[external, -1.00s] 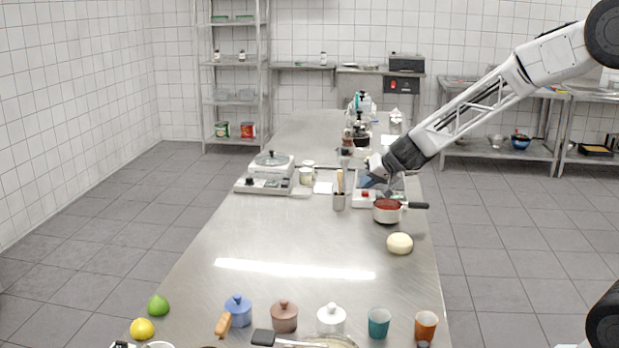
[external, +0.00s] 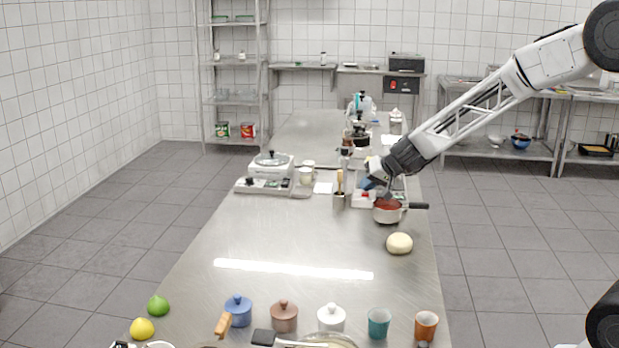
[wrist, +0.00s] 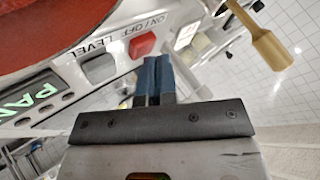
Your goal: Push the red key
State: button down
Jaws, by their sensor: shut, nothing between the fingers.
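The red key (wrist: 142,45) sits on the light-coloured panel of an appliance, beside the ON/OFF lettering. It also shows as a small red spot on the appliance's front in the external view (external: 365,195).
A pot with red contents (external: 388,211) stands on or beside the appliance, its dark handle pointing right. A pale dough ball (external: 399,243) lies nearer the camera. The counter's middle is clear.

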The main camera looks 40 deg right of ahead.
aim_at(367, 193)
jog(key=shift+r, duration=0.85)
notch_tip(367, 193, up, 6)
dwell(1.0)
